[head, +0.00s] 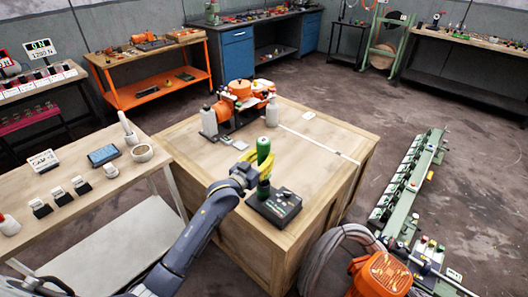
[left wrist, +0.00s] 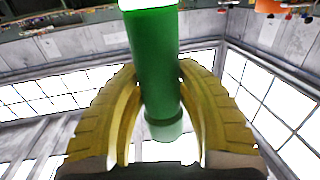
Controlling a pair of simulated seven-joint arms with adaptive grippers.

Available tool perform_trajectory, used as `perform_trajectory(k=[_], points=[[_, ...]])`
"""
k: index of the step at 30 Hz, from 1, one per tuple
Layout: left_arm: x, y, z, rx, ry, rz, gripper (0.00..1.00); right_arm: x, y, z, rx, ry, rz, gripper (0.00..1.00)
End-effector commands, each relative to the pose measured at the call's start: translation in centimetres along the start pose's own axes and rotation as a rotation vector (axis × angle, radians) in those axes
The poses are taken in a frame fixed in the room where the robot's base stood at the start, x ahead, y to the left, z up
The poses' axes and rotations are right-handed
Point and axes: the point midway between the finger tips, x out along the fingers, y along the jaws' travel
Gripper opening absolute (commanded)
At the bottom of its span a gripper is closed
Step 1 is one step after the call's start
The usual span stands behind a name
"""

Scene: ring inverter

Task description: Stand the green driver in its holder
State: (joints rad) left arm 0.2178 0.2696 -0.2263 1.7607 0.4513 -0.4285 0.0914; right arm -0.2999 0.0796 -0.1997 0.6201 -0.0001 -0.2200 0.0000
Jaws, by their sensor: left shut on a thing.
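The green driver (head: 263,148) stands about upright above the wooden crate in the head view. My left gripper (head: 262,169) is shut on it, with yellow fingers around its body. In the left wrist view the driver (left wrist: 155,60) runs between the two curved yellow fingers of the gripper (left wrist: 163,95). The dark holder block (head: 273,208) sits on the crate's near part, just below the driver. My right gripper is not in view.
The wooden crate top (head: 320,165) is clear to the right of the holder. An orange machine (head: 238,92) with bottles stands at its back. A side table (head: 75,210) with small items is at left. An orange unit (head: 380,275) and hose are on the floor at right.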

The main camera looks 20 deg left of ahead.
Motion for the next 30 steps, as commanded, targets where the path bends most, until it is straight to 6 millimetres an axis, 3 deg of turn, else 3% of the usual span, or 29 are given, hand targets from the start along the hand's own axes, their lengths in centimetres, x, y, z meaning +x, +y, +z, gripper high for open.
perform_trajectory(k=[12,30], points=[[0.1,0.0,2.6,-0.001,0.005,0.0,0.0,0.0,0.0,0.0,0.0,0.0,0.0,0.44],[0.2,0.0,3.3,0.0,0.006,0.0,0.0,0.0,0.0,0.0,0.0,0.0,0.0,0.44]])
